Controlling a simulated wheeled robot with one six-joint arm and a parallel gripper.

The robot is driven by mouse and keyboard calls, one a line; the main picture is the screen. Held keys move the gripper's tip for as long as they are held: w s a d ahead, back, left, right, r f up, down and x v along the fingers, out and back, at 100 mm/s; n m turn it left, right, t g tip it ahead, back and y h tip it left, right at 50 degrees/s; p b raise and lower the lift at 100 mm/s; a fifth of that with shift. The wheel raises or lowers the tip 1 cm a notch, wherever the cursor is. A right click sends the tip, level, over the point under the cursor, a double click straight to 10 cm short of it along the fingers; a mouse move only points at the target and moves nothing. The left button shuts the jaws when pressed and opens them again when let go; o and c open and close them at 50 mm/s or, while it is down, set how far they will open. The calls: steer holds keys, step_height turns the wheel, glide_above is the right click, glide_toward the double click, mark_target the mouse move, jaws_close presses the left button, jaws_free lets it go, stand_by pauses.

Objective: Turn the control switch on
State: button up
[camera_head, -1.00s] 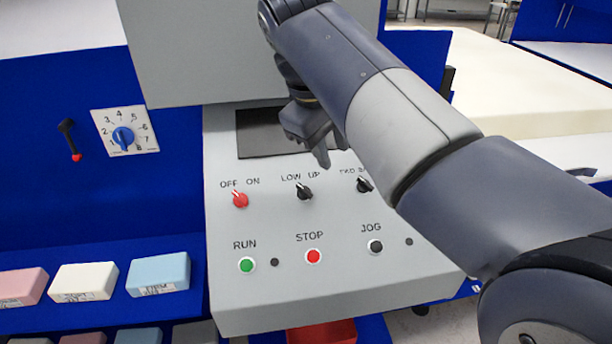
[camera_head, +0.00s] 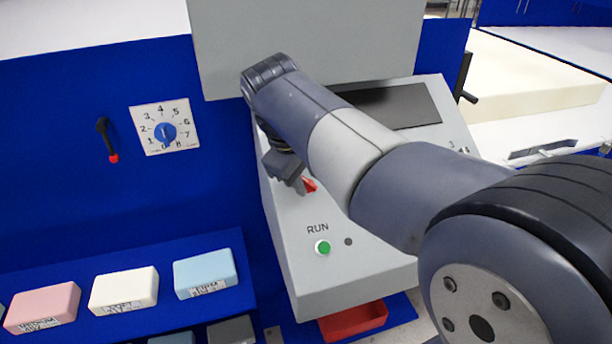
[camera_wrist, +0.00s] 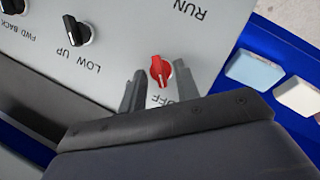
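The red control switch (camera_wrist: 161,70) is on the sloped grey control panel (camera_wrist: 120,35), and its white pointer line aims toward the OFF label in the wrist view. The ON label is hidden. My gripper (camera_wrist: 160,68) is open, with one finger on each side of the red knob. I cannot tell whether the fingers touch it. In the head view my gripper (camera_head: 296,183) is at the red switch (camera_head: 310,185), which is partly covered by my gripper and arm.
A black LOW/UP knob (camera_wrist: 76,32) is beside the red switch. The green RUN button (camera_head: 323,247) is below it. A numbered blue dial (camera_head: 165,133) is to the left. Foam blocks (camera_head: 123,290) sit on a blue shelf, and a red bin (camera_head: 354,319) is under the panel.

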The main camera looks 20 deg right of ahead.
steer(key=shift+d+f, duration=0.1)
steer(key=shift+f, duration=0.05)
steer(key=shift+c, duration=0.3)
steer(key=c, duration=0.6)
